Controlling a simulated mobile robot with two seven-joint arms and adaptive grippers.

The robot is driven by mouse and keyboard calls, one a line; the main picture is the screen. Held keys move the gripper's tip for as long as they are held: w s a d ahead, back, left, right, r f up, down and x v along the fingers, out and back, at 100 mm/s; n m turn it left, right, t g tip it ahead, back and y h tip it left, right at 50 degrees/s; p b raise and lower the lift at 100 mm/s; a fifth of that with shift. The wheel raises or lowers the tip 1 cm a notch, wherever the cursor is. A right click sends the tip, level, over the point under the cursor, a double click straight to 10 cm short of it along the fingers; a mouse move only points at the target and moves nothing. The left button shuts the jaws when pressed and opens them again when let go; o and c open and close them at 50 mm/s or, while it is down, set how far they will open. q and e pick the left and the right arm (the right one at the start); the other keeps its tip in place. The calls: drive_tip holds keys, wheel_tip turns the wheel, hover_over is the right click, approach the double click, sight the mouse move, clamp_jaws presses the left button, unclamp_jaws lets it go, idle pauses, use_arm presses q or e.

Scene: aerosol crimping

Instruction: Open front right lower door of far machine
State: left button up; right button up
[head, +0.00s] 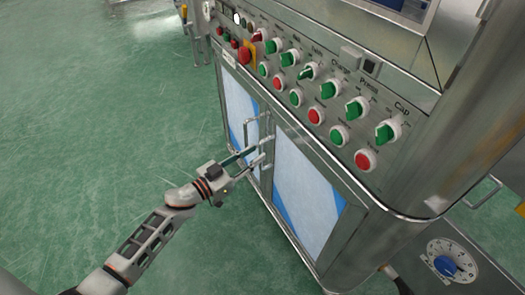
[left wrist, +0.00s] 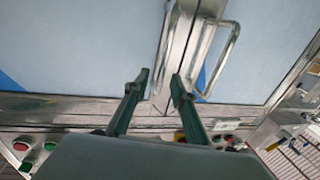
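The machine's right lower door (head: 305,195) has a pale blue panel in a metal frame and looks closed. Its slim metal handle (head: 268,143) stands at the door's left edge. In the left wrist view, which looks upside down against the head view, that handle (left wrist: 162,48) lies just beyond the gap between my fingertips. My left gripper (head: 256,153) is open in front of the handles, and its dark green fingers (left wrist: 160,76) stand apart with nothing visibly gripped. Contact with the handle cannot be told. My right gripper is not in view.
The left lower door (head: 239,103) has its own handle (left wrist: 228,62) close beside. A control panel with green knobs and red buttons (head: 315,115) juts above the doors. A dial box (head: 450,262) stands at lower right. Green floor (head: 120,130) is clear at left.

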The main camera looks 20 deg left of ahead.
sight(260, 151)
use_arm(q)
drive_tip(key=shift+w+d+f, duration=0.15)
drive_tip(key=shift+w+d, duration=0.1)
drive_tip(key=shift+w, duration=0.25)
drive_tip(key=shift+w+d+f, duration=0.15)
drive_tip(key=shift+w+d, duration=0.1)
drive_tip(key=shift+w, duration=0.25)
drive_tip(key=shift+w+d+r+b, duration=0.2)
drive_tip(key=shift+w+d+b, duration=0.15)
drive_tip(key=shift+w, duration=0.25)
drive_tip(key=shift+a, duration=0.1)
clamp_jaws()
drive_tip(key=shift+s, duration=0.15)
